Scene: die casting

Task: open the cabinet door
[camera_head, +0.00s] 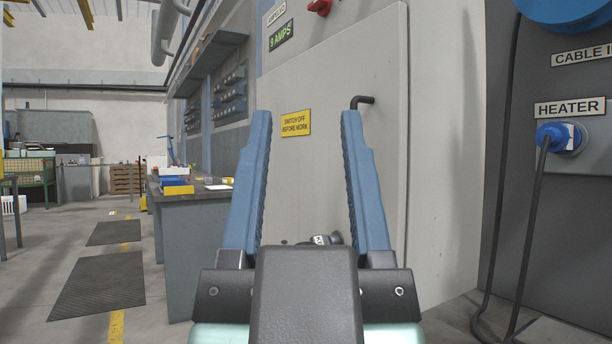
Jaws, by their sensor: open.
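The cabinet door (385,110) is a light grey panel facing me, with a yellow "switch off before work" label (296,123). It looks closed. A black bent handle (362,102) sticks out near its right side. My gripper (306,125) is in the foreground, with two blue fingers pointing up and spread wide apart. Nothing is between the fingers but the view of the door. The handle shows just above and right of the right fingertip, and no contact can be made out. The lower part of the door is hidden behind my gripper.
A grey workbench (190,225) with small boxes stands left of the cabinet. At right, a dark panel has a blue heater plug (557,138) and a cable hanging to the floor. Dark mats (97,283) lie on the open floor at left.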

